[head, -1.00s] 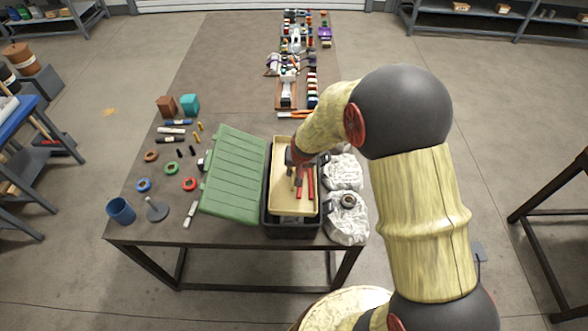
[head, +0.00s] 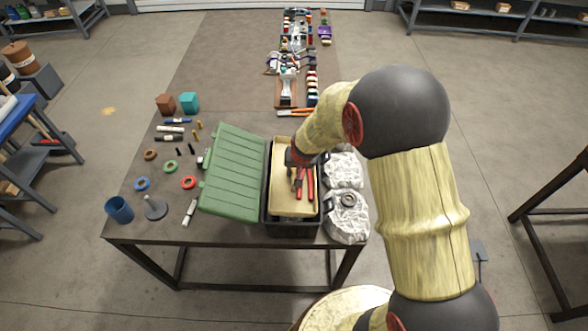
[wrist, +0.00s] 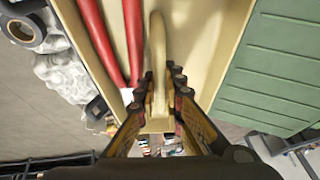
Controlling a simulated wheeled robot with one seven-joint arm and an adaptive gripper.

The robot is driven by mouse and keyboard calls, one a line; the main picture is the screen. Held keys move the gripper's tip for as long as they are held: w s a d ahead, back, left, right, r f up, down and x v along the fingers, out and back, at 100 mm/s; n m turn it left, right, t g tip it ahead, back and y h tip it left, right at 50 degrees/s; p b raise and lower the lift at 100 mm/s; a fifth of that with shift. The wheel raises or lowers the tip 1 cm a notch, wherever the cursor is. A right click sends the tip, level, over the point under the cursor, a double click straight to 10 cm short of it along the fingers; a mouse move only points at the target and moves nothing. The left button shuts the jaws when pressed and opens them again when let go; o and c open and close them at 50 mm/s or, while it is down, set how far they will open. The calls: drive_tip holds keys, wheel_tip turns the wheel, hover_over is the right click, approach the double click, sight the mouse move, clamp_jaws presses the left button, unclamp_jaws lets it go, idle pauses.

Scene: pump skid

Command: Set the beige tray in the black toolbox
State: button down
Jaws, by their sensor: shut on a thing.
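The beige tray (head: 281,190) is over the black toolbox (head: 292,230), within its outline in the head view. Black walls show around the tray. I cannot tell whether it rests on anything inside. Red-handled pliers (head: 311,183) lie in the tray; their red handles also show in the wrist view (wrist: 103,42). My gripper (head: 299,168) points down into the tray. In the wrist view my gripper (wrist: 161,85) is shut on the tray's raised middle handle (wrist: 157,50). My arm hides part of the tray's far right side.
The toolbox's green lid (head: 236,178) lies open on the left. Silvery wrapped bundles (head: 346,217) stand close on the right. Rings, a blue cup (head: 119,209) and small parts lie left of the lid. Several parts stand farther back along the table.

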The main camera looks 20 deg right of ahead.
drive_tip(key=shift+f+b, duration=2)
drive_tip(key=shift+f, duration=0.75)
drive_tip(key=c, duration=1.8)
unclamp_jaws()
drive_tip(key=v, duration=1.2)
